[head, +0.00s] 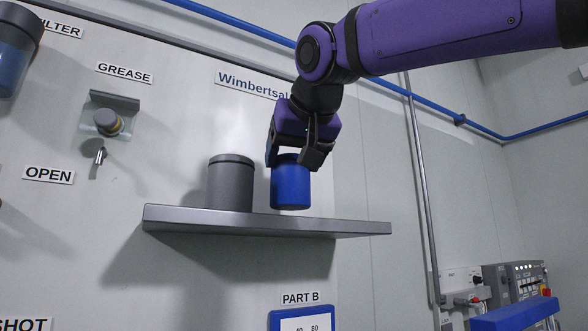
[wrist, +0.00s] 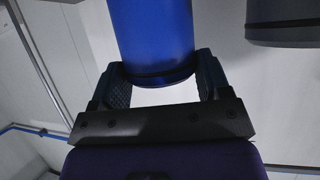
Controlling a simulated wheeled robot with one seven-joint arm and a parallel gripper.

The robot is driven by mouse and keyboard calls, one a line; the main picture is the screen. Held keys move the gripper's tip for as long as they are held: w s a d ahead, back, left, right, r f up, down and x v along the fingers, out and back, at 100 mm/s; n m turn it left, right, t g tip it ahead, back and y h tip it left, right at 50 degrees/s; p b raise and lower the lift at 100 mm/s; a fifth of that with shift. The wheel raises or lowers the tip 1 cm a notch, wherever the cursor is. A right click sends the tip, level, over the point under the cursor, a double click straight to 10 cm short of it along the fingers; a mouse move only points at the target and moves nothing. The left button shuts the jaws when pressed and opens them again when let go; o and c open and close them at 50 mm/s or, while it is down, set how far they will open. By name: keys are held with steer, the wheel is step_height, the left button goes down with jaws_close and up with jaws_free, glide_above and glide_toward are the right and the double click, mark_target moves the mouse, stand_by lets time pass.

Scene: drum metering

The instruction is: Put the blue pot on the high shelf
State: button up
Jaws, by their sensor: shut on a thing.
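The blue pot (head: 291,190) is a plain upright cylinder in the head view, beside a grey pot. My gripper (head: 295,157) comes from above and is shut on the upper part of the blue pot. The pot is at the grey metal shelf (head: 265,224); its base shows close to the shelf top, and I cannot tell whether it touches. In the wrist view the blue pot (wrist: 152,40) lies between the two fingers of my gripper (wrist: 160,85).
A grey lidded pot (head: 230,184) stands on the shelf just left of the blue pot, with a narrow gap; it also shows in the wrist view (wrist: 285,22). The shelf's right end is bare. A grease fitting (head: 108,120) sticks out of the wall at upper left.

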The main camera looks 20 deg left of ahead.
steer(key=shift+d+f, duration=0.1)
steer(key=shift+f, duration=1)
steer(key=o, duration=1.1)
steer(key=shift+f, duration=0.1)
steer(key=v, duration=1.2)
steer(key=shift+s, duration=0.1)
